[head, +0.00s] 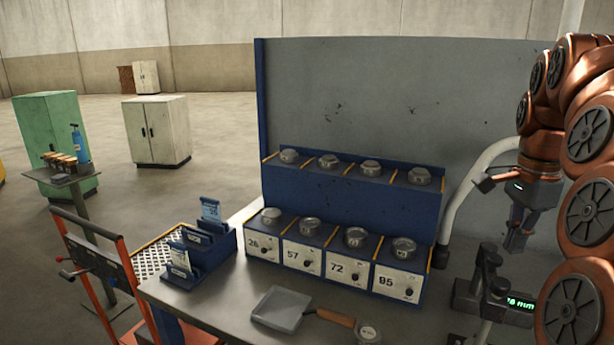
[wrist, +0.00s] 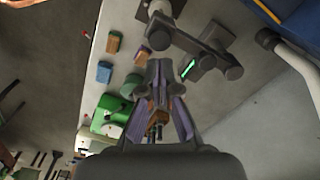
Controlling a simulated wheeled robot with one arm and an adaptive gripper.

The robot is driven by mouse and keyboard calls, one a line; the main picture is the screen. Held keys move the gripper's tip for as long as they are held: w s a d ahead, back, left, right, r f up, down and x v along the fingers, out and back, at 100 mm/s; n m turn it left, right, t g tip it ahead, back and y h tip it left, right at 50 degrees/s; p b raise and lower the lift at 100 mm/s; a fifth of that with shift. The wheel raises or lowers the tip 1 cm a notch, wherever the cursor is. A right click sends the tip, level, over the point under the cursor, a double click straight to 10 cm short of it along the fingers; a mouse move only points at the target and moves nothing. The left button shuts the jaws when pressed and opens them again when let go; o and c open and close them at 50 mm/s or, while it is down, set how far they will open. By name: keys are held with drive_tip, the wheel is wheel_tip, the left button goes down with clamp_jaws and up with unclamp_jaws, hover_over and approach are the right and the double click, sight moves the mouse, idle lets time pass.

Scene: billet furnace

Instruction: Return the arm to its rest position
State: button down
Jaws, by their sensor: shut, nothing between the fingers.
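My arm (head: 575,130) stands folded at the right edge of the head view, its copper-coloured links bent. My gripper (head: 517,238) hangs from it, pointing down, above the right part of the bench near the measuring device with a green display (head: 495,290). In the wrist view my gripper (wrist: 158,72) has its fingers together at the tips, with nothing between them. The measuring device (wrist: 205,58) also shows in the wrist view, beyond the fingertips.
The bench (head: 225,307) carries a blue rack with numbered boxes (head: 337,265), a card holder (head: 205,255) and a pan with a wooden handle (head: 281,309). A grey hose (head: 465,190) runs beside my gripper. Coloured blocks (wrist: 104,72) lie on the bench in the wrist view.

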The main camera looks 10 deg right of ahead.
drive_tip(key=s+a+f+n, duration=0.1)
drive_tip(key=a+f+n, duration=0.35)
drive_tip(key=a, duration=0.35)
drive_tip(key=s+a+f+n, duration=0.25)
drive_tip(key=a+n, duration=0.35)
drive_tip(key=a, duration=0.3)
drive_tip(key=s+a+f+n+g, duration=0.1)
drive_tip(key=s+a+f+n, duration=0.8)
drive_tip(key=s+f, duration=0.4)
drive_tip(key=shift+s+a+f+g, duration=0.4)
drive_tip(key=shift+a+f, duration=0.05)
drive_tip(key=shift+a, duration=0.35)
